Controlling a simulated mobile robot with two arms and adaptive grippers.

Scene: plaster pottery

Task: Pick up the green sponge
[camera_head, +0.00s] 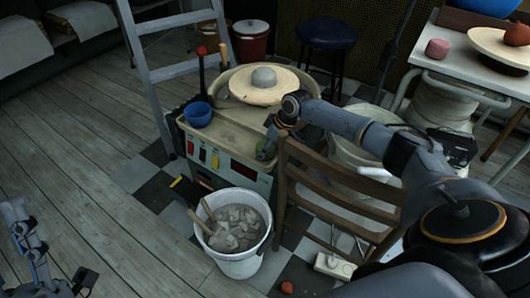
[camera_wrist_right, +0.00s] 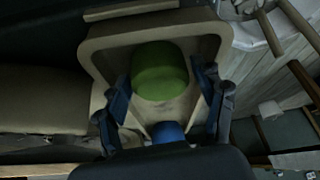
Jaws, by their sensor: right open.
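The green sponge (camera_head: 265,149) lies on the front right part of the pottery wheel's beige tray (camera_head: 228,135). It is partly hidden by my right gripper (camera_head: 275,132) in the head view. In the right wrist view the round green sponge (camera_wrist_right: 160,68) sits between the two spread fingers of my right gripper (camera_wrist_right: 160,85). The fingers are open, with a gap to the sponge on each side. My left gripper (camera_head: 62,279) shows at the lower left edge, low and far from the sponge; its opening is unclear.
A wooden chair (camera_head: 335,181) stands close to my right arm. A white bucket (camera_head: 238,263) of clay is in front. The left floor is clear.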

